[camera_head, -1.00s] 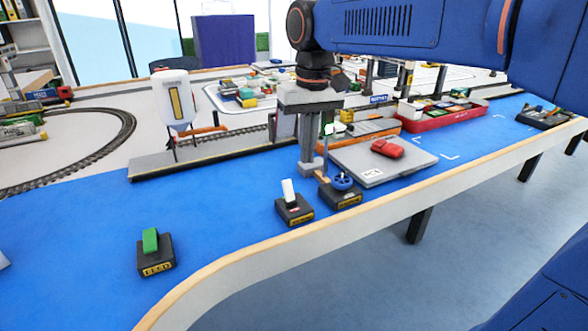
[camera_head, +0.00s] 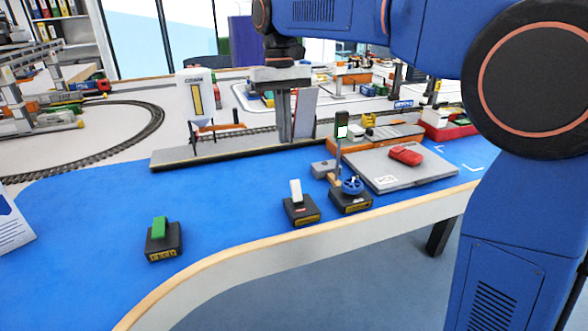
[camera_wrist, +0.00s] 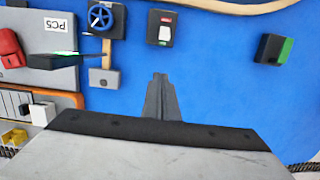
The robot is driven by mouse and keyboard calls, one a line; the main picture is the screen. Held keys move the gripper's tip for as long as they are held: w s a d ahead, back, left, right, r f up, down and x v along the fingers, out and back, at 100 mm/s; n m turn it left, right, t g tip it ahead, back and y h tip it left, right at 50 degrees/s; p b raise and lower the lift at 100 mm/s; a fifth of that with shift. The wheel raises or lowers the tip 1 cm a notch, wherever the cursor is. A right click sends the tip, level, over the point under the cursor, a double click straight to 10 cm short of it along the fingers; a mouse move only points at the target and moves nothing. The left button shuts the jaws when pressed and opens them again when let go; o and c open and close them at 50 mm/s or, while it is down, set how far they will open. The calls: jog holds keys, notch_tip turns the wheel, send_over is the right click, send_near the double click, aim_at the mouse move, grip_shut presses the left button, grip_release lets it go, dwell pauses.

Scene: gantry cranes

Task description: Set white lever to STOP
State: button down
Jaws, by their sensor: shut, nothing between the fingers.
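The white lever (camera_head: 296,190) stands up from a small black box (camera_head: 301,212) near the front edge of the blue table, leaning slightly left in the head view. In the wrist view the white lever (camera_wrist: 165,34) lies beyond my fingertips, with a red label next to it on the box's table-edge side; its lettering is too small to read. My gripper (camera_head: 290,138) points down, shut and empty, behind the lever in the head view. In the wrist view its fingers (camera_wrist: 160,77) are together, apart from the lever box.
A box with a blue wheel (camera_head: 352,187) sits close right of the lever, with a signal post (camera_head: 341,135) behind it. A green-lever box (camera_head: 161,230) stands to the left. A grey case (camera_head: 400,178) lies right. Blue table between the lever boxes is clear.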

aim_at(297, 192)
jog(key=f, duration=0.3)
jog(key=s+f, duration=0.1)
jog(key=f, duration=0.6)
jog(key=shift+s+d, duration=0.25)
jog(key=shift+s, duration=0.15)
jog(key=shift+s+d+r, duration=0.15)
jog(key=shift+s+r, duration=0.2)
jog(key=shift+s, duration=0.15)
jog(key=shift+s+d+r, duration=0.15)
jog(key=shift+s+r, duration=0.2)
jog(key=shift+s, duration=0.15)
jog(key=shift+s+d+r, duration=0.15)
jog(key=shift+s+r, duration=0.15)
jog(key=shift+s, duration=0.25)
